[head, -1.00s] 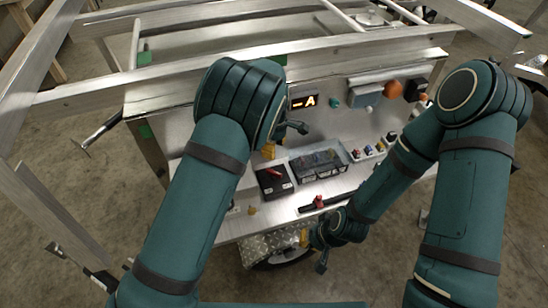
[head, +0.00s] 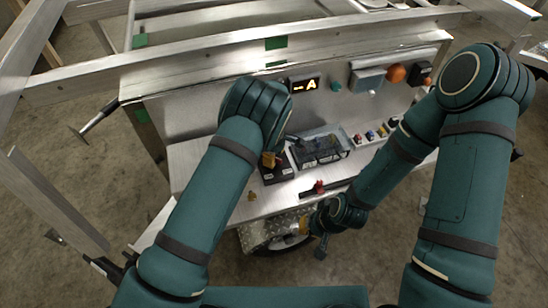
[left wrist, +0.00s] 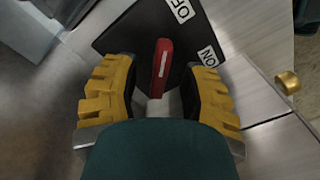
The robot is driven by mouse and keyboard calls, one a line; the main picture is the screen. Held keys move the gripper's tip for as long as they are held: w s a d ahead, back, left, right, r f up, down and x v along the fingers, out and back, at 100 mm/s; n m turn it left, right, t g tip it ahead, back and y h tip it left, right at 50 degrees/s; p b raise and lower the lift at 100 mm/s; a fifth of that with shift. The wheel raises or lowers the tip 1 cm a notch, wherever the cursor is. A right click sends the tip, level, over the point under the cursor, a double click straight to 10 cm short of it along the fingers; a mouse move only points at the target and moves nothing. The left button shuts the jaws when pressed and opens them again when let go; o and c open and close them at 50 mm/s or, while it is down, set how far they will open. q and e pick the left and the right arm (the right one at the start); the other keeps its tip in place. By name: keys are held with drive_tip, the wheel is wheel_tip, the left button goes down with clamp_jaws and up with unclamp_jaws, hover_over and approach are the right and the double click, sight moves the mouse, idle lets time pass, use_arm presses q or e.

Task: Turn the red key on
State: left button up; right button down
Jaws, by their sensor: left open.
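The red key (left wrist: 162,66) stands on a black switch box (left wrist: 140,32) with white OFF and ON labels. In the left wrist view the key points up the picture, with OFF at its upper right and ON at its right. My left gripper (left wrist: 160,76) is open, with one yellow fingertip on each side of the key and a visible gap on both sides. In the head view my left gripper hangs over the black box (head: 281,174) and hides the key. My right gripper (head: 313,237) is low by the bench's front edge; its jaw opening is unclear.
A clear-lidded tray (head: 322,148) stands right of the box. A red clamp-like piece (head: 319,187) lies in front of it. A small brass knob (head: 252,196) is at front left. A panel with a lit display (head: 304,85) rises behind.

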use_arm(q)
drive_tip(key=shift+f, duration=0.3)
drive_tip(key=shift+c, duration=0.4)
clamp_jaws()
